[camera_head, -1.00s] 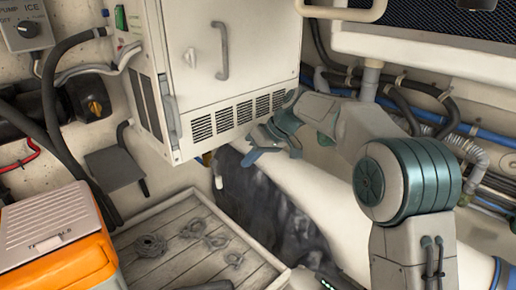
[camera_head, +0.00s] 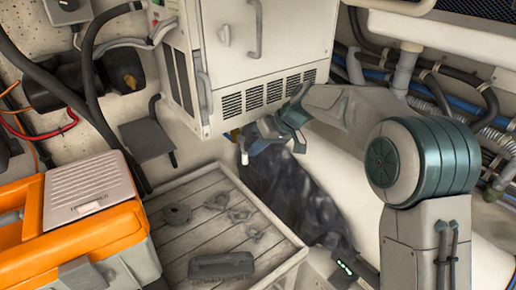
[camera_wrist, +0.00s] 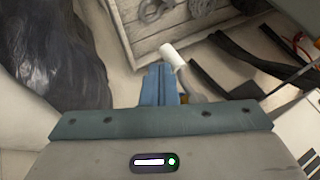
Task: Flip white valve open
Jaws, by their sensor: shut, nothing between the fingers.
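The white valve handle (camera_head: 243,157) is a short white cylinder hanging below the front corner of the white cabinet, near a small brass-coloured part (camera_head: 235,134). In the wrist view the white handle (camera_wrist: 172,55) lies just beyond and right of my fingertips, with a metal stem behind it. My gripper (camera_head: 252,147), with blue fingers, is shut and empty right beside the handle. In the wrist view my gripper's closed fingers (camera_wrist: 159,72) point at the handle's near end. I cannot tell whether they touch it. Part of the valve body is hidden by the fingers and cabinet.
The white cabinet (camera_head: 240,60) is directly above. A wooden crate (camera_head: 196,238) with rope coils and a dark case stands below. An orange toolbox (camera_head: 95,222) is at left. A dark bag (camera_head: 290,190) lies below my gripper. Hoses run along the walls.

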